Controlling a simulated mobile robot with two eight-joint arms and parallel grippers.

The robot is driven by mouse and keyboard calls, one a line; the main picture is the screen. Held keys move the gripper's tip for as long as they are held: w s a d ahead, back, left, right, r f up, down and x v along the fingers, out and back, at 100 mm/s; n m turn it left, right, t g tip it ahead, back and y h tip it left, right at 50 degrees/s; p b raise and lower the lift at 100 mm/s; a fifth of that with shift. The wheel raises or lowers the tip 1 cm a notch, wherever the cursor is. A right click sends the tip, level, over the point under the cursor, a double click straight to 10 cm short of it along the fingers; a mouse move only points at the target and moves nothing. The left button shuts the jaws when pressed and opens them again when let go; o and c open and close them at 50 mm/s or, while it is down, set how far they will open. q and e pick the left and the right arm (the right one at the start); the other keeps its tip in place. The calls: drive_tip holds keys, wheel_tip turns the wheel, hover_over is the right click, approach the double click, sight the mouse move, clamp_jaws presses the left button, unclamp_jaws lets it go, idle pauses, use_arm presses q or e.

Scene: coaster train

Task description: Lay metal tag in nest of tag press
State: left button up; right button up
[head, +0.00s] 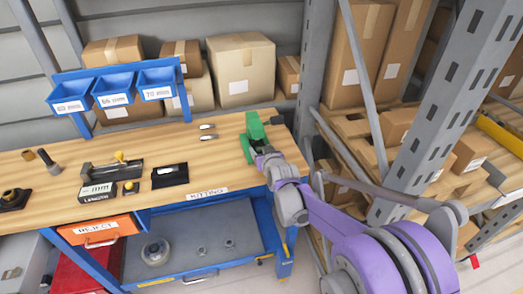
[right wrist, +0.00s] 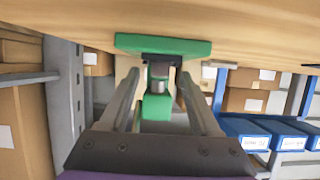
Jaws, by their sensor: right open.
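The green tag press (head: 255,128) stands at the right end of the wooden bench. It also shows in the right wrist view (right wrist: 160,45), picture turned over, with a grey and black part at its middle. Two small silvery pieces, which look like metal tags (head: 207,126), lie flat on the bench left of the press. My right gripper (head: 262,152) is at the near side of the press. In the right wrist view its fingers (right wrist: 160,95) are spread, with part of the green press between them; contact cannot be told. The nest is not clear. My left gripper is not in view.
The bench (head: 225,165) holds a black tray (head: 170,175), a dark length gauge (head: 110,175) and small dark parts at left. Blue bins (head: 113,88) hang behind. A grey rack upright (head: 425,110) stands close to my right arm.

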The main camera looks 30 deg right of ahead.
drive_tip(key=v, duration=1.1)
drive_tip(key=shift+p, duration=0.45)
drive_tip(key=shift+a+f, duration=0.1)
drive_tip(key=shift+a, duration=0.05)
